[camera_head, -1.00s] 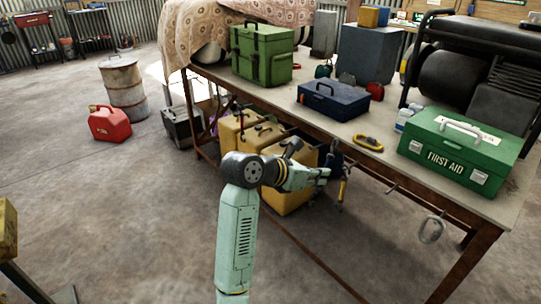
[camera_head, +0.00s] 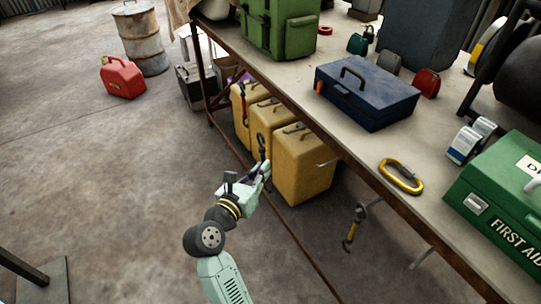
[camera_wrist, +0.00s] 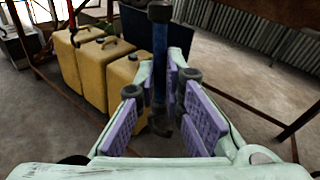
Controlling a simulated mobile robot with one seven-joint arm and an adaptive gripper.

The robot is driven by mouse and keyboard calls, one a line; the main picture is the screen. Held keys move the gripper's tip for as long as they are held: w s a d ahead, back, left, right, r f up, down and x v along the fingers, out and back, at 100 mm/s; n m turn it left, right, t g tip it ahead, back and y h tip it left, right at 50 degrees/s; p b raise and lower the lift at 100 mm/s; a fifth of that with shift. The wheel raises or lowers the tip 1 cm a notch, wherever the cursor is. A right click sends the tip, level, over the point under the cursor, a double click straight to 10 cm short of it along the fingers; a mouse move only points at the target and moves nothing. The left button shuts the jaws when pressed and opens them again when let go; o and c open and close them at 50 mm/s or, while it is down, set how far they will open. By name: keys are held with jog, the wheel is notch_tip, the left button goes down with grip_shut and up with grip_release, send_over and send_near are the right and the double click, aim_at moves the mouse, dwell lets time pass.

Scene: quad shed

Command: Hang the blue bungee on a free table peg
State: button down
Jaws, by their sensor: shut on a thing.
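My gripper (camera_head: 262,174) is below and to the left of the table's front edge in the head view, in front of the yellow jerrycans. It is shut on the blue bungee (camera_wrist: 160,62), which stands upright between the purple finger pads in the wrist view, with a dark end at its top. In the head view the bungee (camera_head: 263,152) shows as a small dark upright strip above the fingers. Along the table edge, one peg (camera_head: 328,162) looks bare, a second (camera_head: 375,202) bears a yellow bungee (camera_head: 352,232), and a third (camera_head: 421,258) looks bare.
Yellow jerrycans (camera_head: 305,170) stand under the workbench (camera_head: 300,85). An orange-red bungee (camera_head: 242,105) hangs at the left. A navy toolbox (camera_head: 367,95), a yellow carabiner (camera_head: 401,176) and a green first-aid box (camera_head: 500,205) lie on top.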

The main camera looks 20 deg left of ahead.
jog(key=w+d+f+b, duration=0.1)
jog(key=w+d+f, duration=0.1)
jog(key=w+d, duration=0.3)
jog(key=shift+w, duration=1)
dwell(0.4)
jog(key=shift+d+f, duration=0.1)
dwell(0.5)
jog(key=c, duration=1.6)
grip_release()
